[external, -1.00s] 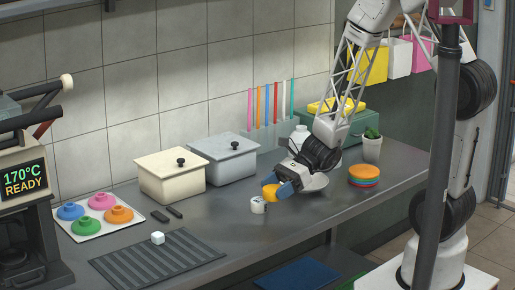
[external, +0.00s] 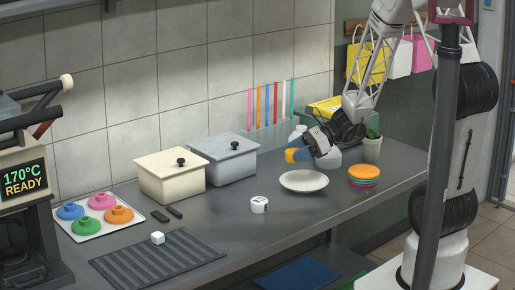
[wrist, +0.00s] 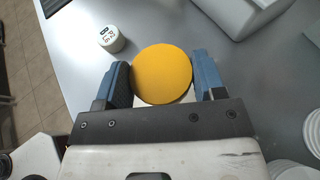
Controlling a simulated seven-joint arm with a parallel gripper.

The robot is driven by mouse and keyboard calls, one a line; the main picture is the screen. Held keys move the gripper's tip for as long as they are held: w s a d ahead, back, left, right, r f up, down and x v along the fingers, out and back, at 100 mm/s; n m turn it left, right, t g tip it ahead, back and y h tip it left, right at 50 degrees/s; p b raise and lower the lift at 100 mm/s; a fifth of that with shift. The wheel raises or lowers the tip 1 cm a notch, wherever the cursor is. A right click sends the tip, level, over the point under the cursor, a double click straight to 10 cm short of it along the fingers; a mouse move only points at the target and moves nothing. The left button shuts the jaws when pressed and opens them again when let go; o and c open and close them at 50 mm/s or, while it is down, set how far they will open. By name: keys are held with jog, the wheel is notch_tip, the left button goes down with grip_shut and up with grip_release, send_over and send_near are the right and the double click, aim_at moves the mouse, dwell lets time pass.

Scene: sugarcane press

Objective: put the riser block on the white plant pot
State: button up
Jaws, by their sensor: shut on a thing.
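My gripper (external: 300,155) hangs above the counter in the external view, behind the white plate. Its blue fingers are shut on a yellow-orange round piece (wrist: 161,73), seen between the fingertips in the wrist view. I cannot tell from its look whether this piece is the riser block. The white plant pot (external: 372,150) stands upright at the counter's back right, with a small green plant in it. It is to the right of my gripper, apart from it.
A white plate (external: 303,181) lies in front of my gripper. A stack of coloured discs (external: 363,176) is to its right, a small white marked container (external: 259,205) to its left. Lidded cream (external: 170,178) and grey (external: 223,160) boxes stand further left.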

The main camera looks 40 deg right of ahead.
jog(key=w+d+r+m+t+h, duration=0.1)
jog(key=d+r+m+t, duration=0.1)
jog(key=d, duration=0.7)
jog(key=w+d+r+m+t+h, duration=0.1)
jog(key=d+m+t+h, duration=0.1)
jog(key=d, duration=0.7)
notch_tip(320, 180, up, 4)
jog(key=m+t+h, duration=0.2)
jog(key=m+h, duration=0.2)
send_over(370, 137)
jog(key=shift+w+d+r, duration=0.1)
jog(key=shift+w+r, duration=0.05)
jog(key=shift+f, duration=2)
jog(key=shift+f, duration=2)
jog(key=shift+f, duration=0.15)
